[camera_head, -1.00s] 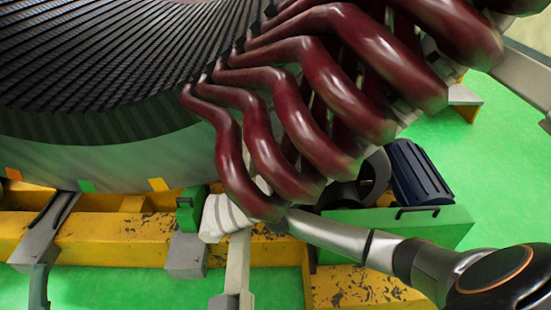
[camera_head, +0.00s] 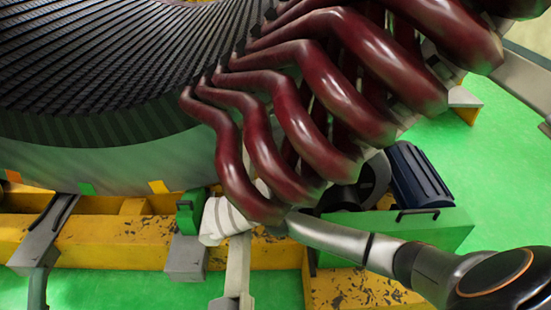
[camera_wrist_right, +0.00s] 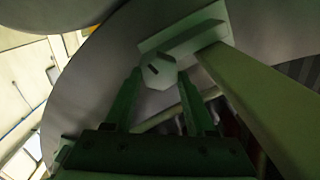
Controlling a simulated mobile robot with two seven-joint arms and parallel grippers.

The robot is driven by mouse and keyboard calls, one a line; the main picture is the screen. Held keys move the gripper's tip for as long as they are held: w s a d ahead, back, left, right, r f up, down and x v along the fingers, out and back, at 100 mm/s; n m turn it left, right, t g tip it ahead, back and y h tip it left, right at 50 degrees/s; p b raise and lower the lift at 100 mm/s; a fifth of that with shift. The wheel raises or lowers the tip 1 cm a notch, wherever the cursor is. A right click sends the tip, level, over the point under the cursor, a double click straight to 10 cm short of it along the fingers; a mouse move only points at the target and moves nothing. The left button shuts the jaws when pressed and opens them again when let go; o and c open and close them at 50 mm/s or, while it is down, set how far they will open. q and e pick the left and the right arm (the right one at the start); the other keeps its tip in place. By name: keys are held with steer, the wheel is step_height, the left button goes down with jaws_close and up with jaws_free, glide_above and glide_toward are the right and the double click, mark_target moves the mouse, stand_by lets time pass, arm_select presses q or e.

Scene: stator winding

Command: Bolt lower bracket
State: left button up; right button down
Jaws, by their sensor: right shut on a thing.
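In the right wrist view the two fingers of my right gripper (camera_wrist_right: 160,88) reach up from the dark palm. They are shut on a bolt, whose pale hexagonal head (camera_wrist_right: 158,72) shows at the fingertips. A flat, pale angled bracket (camera_wrist_right: 185,36) lies just beyond the bolt head. The dim light leaves unclear whether the bolt touches it or sits in a hole. A long pale bar (camera_wrist_right: 268,105) runs from the bracket to the lower right. In the head view my right arm comes in from the right, and its gripper is hidden behind the coils. My left gripper is out of view.
Dark red coils (camera_head: 310,125) hang over the stator's edge, close above my right arm. The slotted black stator core (camera_head: 95,65) fills the upper left. Yellow beams (camera_head: 110,240), a green block (camera_head: 430,228) and a blue ribbed motor (camera_head: 417,175) stand below. Green floor is free at right.

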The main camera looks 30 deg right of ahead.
arm_select(q)
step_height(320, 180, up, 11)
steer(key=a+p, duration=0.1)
steer(key=p, duration=0.9)
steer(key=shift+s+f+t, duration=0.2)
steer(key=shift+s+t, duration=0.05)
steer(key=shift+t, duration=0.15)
arm_select(e)
steer(key=shift+s+f+m, duration=0.1)
steer(key=shift+f+m, duration=0.05)
steer(key=shift+m, duration=3.25)
steer(key=shift+d, duration=0.1)
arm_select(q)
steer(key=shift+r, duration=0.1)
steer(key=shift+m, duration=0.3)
arm_select(e)
steer(key=shift+c, duration=1.2)
jaws_free()
